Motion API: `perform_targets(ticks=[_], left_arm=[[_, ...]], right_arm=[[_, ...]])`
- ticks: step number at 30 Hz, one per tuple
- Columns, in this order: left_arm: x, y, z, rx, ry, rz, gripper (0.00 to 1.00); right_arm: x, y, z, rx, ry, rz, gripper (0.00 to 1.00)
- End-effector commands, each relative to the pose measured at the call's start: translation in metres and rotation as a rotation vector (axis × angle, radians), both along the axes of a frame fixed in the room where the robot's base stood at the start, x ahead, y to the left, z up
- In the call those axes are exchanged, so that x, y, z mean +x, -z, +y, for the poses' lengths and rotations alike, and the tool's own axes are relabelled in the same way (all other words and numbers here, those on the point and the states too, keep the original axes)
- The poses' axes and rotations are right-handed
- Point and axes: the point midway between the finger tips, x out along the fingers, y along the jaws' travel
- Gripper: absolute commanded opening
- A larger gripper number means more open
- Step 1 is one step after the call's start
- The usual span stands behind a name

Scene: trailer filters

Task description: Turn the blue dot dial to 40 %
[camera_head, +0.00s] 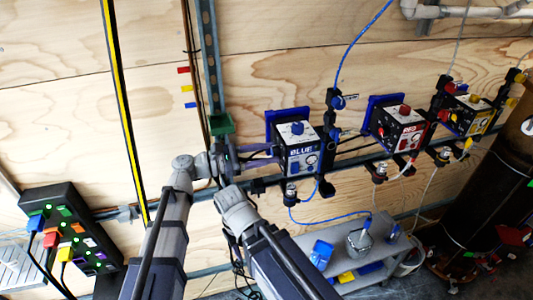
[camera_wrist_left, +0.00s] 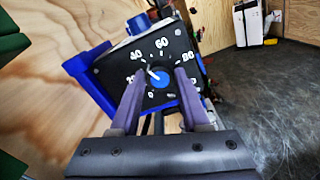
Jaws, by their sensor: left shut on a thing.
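The box labelled BLUE (camera_head: 299,152) is mounted on the wooden wall, with a blue knob (camera_head: 297,128) on top. In the left wrist view, its dark dial face (camera_wrist_left: 118,68) carries white numbers. The blue dot dial (camera_wrist_left: 158,80) sits at the centre of the scale. Its white pointer tilts up and left, between 20 and 40 and nearer 40. My left gripper (camera_head: 270,156) is at the left side of the box. In the wrist view its purple fingers (camera_wrist_left: 156,88) straddle the dial, shut on it. The sides of the dial are partly hidden by the fingers. My right gripper is not in view.
A red box (camera_head: 398,130) and a yellow box (camera_head: 468,115) stand farther right on the same rail. Blue tubing (camera_head: 345,50) hangs close to the blue box. A grey cart (camera_head: 355,285) is below. A green bracket (camera_head: 220,124) is just left of the gripper.

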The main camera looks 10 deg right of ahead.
Motion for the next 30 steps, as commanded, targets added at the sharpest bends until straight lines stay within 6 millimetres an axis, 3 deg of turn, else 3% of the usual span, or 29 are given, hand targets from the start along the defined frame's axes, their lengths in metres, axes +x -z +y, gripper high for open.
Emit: perform_targets(ticks=[15, 16, 23, 30], left_arm=[[0.0003, 0.0008, 0.0002, 0.002, -0.001, 0.014, 0.00], [0.0003, 0.0008, 0.0002, 0.002, -0.001, 0.014, 0.49], [0.0001, 0.0004, 0.0001, 0.000, 0.000, 0.014, 0.75], [0.0001, 0.0003, 0.0005, 0.000, 0.000, 0.014, 0.76]], right_arm=[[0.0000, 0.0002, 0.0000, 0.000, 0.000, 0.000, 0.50], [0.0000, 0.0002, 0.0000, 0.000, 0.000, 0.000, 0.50], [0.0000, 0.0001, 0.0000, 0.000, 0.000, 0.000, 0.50], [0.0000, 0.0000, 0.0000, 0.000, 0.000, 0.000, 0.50]])
